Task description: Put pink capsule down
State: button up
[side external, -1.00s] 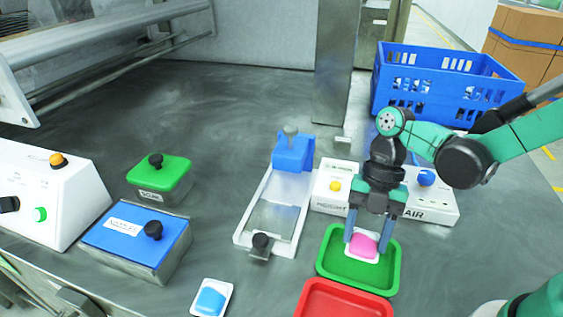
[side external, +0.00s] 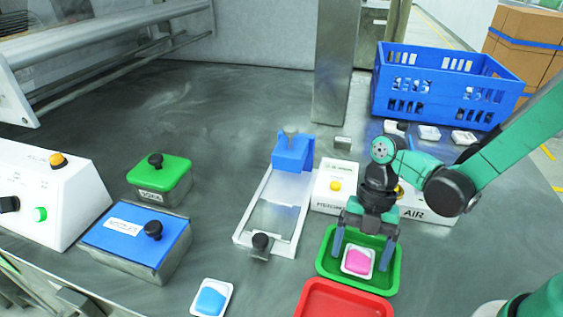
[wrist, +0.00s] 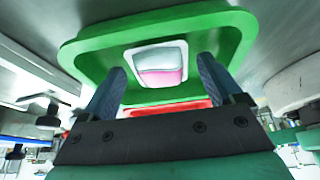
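The pink capsule (side external: 357,260) lies in a small white dish inside the green tray (side external: 325,268). In the wrist view the pink capsule (wrist: 162,76) shows between and beyond my two fingers, with the green tray (wrist: 90,65) around it. My gripper (side external: 361,258) is open, its blue fingers spread wide on either side of the white dish. The fingers look apart from the dish. They reach down into the green tray or just above its floor; I cannot tell which.
A red tray (side external: 345,285) sits directly in front of the green one. A white box marked AIR (side external: 420,205) stands behind. A blue capsule (side external: 211,300) in a white dish lies front left. A white slide frame (side external: 247,228) is left, and a blue crate (side external: 445,90) is back right.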

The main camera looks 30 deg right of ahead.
jog(key=shift+r, duration=0.1)
jog(key=w+d+r+m+t+h, duration=0.1)
jog(key=d+r+m+t, duration=0.2)
jog(key=m, duration=1)
jog(key=w+d+r+m+t+h, duration=0.1)
jog(key=d+r+m+t+h, duration=0.1)
jog(key=r+m+t, duration=0.5)
notch_tip(320, 180, up, 3)
jog(key=d+m, duration=0.1)
jog(key=m, duration=0.5)
jog(key=shift+w+d+h, duration=0.3)
jog(key=shift+d, duration=0.1)
jog(key=shift+f, duration=0.1)
